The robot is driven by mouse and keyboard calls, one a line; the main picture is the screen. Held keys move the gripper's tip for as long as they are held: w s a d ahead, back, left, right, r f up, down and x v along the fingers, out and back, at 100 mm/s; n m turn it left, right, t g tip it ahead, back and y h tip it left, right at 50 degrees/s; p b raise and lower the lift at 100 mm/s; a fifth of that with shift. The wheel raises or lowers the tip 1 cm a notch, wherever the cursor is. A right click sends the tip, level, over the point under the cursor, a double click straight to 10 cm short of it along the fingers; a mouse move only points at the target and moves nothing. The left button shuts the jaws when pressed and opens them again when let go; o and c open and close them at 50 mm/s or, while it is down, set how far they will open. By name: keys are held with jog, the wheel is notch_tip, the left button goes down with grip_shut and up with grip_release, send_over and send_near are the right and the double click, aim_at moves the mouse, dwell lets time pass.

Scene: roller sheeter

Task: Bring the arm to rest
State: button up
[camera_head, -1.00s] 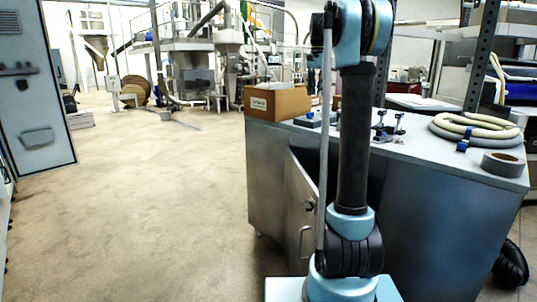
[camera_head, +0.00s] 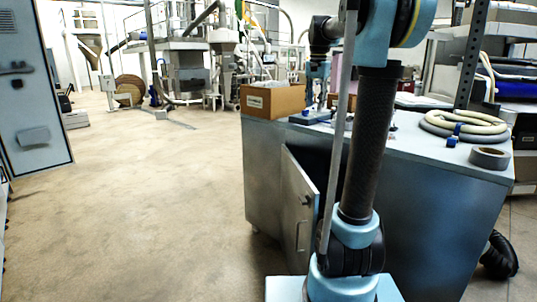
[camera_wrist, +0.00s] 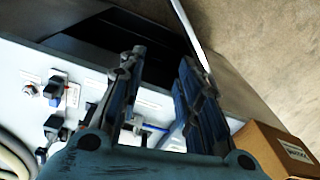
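My arm stands in front of the metal cabinet (camera_head: 440,220) in the head view, its dark upper link tilted slightly right. The forearm bends back to the left at the top, over the cabinet top. In the wrist view my gripper (camera_wrist: 160,57) has its two dark fingers spread apart, with nothing between the tips. The fingers point toward the cabinet's dark opening. In the head view the gripper is small and partly hidden behind my arm, so its fingers cannot be made out.
The cabinet door (camera_head: 300,210) stands open to the left. A cardboard box (camera_head: 272,101), a coiled hose (camera_head: 463,126) and a tape roll (camera_head: 490,158) lie on top; the box also shows in the wrist view (camera_wrist: 268,150). A grey locker (camera_head: 33,95) stands at left. The floor between is clear.

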jog(key=s+f+n+t, duration=0.1)
jog(key=s+f+n, duration=0.6)
jog(key=s+f, duration=2.4)
jog(key=s, duration=0.3)
jog(key=shift+s+f+t, duration=0.15)
jog(key=shift+f+t, duration=0.15)
jog(key=shift+f, duration=0.05)
jog(key=shift+d, duration=0.1)
jog(key=shift+w+f, duration=0.2)
jog(key=shift+w, duration=0.3)
jog(key=shift+o, duration=0.2)
jog(key=shift+s, duration=0.1)
